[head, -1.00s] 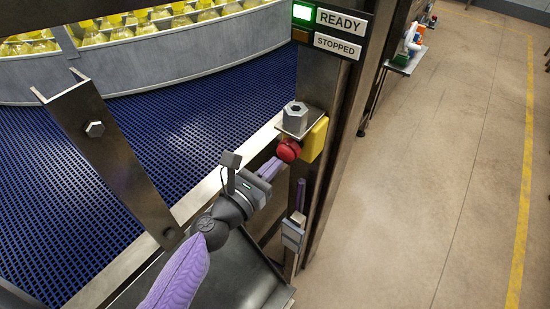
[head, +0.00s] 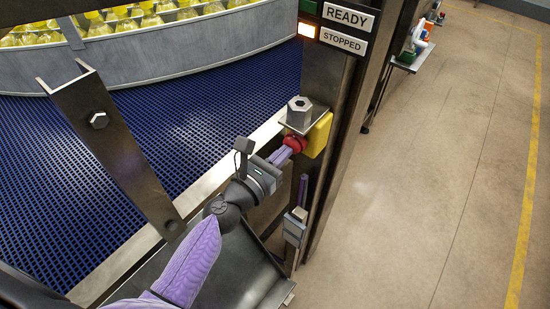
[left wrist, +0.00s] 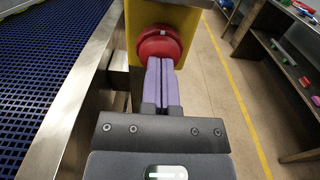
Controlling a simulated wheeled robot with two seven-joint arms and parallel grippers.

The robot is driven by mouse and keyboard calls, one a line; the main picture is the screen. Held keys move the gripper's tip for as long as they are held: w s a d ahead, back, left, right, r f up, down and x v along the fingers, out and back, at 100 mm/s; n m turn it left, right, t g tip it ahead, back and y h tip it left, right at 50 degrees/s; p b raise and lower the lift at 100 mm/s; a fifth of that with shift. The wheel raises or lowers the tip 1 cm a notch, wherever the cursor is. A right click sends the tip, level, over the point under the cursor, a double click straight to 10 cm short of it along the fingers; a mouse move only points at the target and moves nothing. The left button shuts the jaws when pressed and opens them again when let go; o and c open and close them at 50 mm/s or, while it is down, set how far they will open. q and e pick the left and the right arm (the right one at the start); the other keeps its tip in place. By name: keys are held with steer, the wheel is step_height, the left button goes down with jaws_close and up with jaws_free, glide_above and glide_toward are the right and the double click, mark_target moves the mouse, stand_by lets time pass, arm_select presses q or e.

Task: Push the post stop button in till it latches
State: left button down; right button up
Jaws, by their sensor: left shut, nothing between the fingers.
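The red stop button (head: 296,143) sits on a yellow box (head: 318,136) on the post, under a small plate with a steel hex nut. My left gripper (head: 285,155) is shut and empty, its lilac fingertips against the button's face. In the left wrist view the red button (left wrist: 159,45) shows on its yellow housing (left wrist: 190,22), with the shut fingers (left wrist: 160,65) touching its lower front. My right gripper is not in view.
A blue mesh conveyor (head: 160,130) lies to the left, with a slanted steel bracket (head: 115,145) in front. A grey box (head: 295,230) is on the post below the button. The floor (head: 450,170) at the right is open.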

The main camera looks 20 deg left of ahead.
arm_select(q)
steer(key=b+v, duration=0.2)
steer(key=v, duration=0.8)
